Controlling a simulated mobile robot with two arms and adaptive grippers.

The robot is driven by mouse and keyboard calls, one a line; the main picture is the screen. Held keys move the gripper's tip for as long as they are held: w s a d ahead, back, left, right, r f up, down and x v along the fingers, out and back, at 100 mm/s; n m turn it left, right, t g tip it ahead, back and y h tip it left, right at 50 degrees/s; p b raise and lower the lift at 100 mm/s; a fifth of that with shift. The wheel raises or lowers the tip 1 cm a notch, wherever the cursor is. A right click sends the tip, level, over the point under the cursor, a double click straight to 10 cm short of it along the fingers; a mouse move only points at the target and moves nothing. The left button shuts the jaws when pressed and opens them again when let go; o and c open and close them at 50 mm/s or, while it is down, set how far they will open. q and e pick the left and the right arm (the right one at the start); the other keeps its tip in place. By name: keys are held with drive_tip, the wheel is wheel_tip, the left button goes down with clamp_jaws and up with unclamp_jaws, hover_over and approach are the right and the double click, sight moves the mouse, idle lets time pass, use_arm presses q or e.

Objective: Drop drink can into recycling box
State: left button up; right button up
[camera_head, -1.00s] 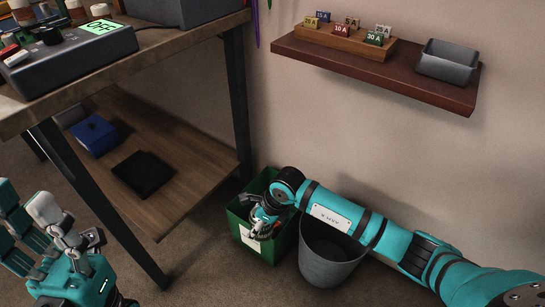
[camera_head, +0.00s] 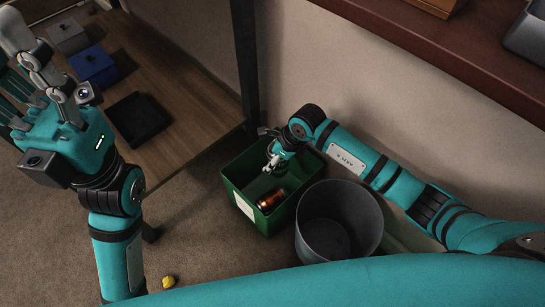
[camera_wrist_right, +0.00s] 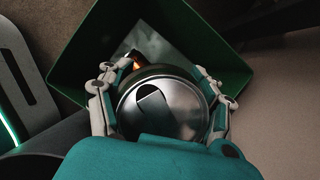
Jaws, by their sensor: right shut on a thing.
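In the right wrist view, a drink can (camera_wrist_right: 162,108) with a silver top and a dark opening sits between the fingers of my right gripper (camera_wrist_right: 160,88), which is shut on it. The green recycling box (camera_wrist_right: 235,78) is directly beyond the can. In the head view my right gripper (camera_head: 271,163) is over the back part of the green box (camera_head: 234,186); the held can is hard to make out there. An orange and dark can (camera_head: 271,199) lies on its side in the box. My left gripper (camera_head: 38,75) is open and empty at the upper left.
A grey round bin (camera_head: 308,236) stands just right of the box. A wooden shelf (camera_head: 185,100) holds a blue box (camera_head: 92,66) and a black tray (camera_head: 138,118). A small yellow object (camera_head: 169,281) lies on the floor. A dark red wall shelf (camera_head: 440,50) is above.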

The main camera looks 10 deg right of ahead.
drive_tip(key=o, duration=1)
drive_tip(key=shift+d+r, duration=0.1)
drive_tip(key=v, duration=0.7)
drive_tip(key=shift+r, duration=0.2)
